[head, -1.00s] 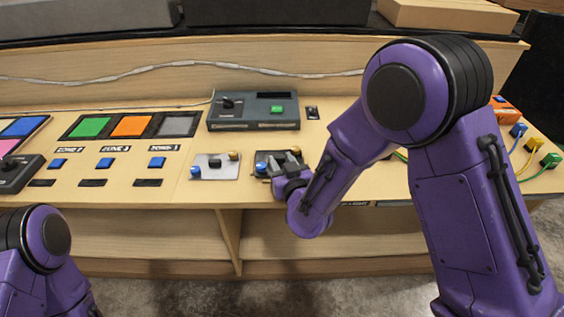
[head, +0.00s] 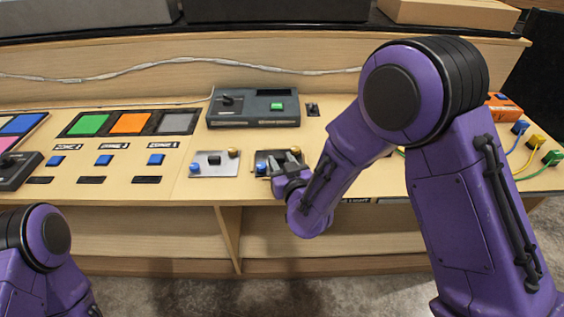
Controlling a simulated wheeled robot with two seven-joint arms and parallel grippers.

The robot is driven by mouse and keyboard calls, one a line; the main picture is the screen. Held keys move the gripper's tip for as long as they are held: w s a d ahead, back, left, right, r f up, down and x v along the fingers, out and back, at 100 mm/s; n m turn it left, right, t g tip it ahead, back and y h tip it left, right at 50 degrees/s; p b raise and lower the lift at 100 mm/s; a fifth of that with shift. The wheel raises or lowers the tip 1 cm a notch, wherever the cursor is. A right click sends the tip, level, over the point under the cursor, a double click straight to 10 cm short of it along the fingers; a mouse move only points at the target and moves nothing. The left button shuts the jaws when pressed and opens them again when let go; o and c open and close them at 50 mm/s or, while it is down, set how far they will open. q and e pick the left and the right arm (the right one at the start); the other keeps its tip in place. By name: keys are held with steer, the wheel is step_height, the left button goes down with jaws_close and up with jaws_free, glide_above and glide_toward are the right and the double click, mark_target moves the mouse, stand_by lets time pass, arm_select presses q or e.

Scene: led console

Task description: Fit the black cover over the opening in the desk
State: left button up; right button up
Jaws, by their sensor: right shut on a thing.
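The black cover (head: 268,155) is a dark plate with a blue knob and a gold knob, on the desk (head: 345,186) near its front edge, right of a silver plate. My right gripper (head: 284,161) is over the black cover and shut on it, probably at a part between the knobs that the fingers hide. The opening in the desk is not visible; whether the cover lies flat over it I cannot tell. Of my left arm only purple links show at the lower left; its gripper is out of view.
A silver plate (head: 214,163) with a blue and a gold knob lies just left. Behind is a grey console box (head: 253,109) with a green button. Coloured panels (head: 132,123) and blue switches are further left. An orange box (head: 504,107) and coloured plugs are at the right.

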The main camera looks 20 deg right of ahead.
steer(key=o, duration=1.2)
steer(key=s, duration=0.2)
steer(key=s+r, duration=0.1)
steer(key=s, duration=0.4)
steer(key=shift+s+r, duration=0.15)
steer(key=shift+s, duration=0.2)
steer(key=s+p, duration=0.2)
steer(key=shift+r+p, duration=0.3)
steer(key=shift+r, duration=0.1)
steer(key=shift+s+f, duration=0.2)
steer(key=shift+s, duration=0.2)
steer(key=shift+d, duration=0.1)
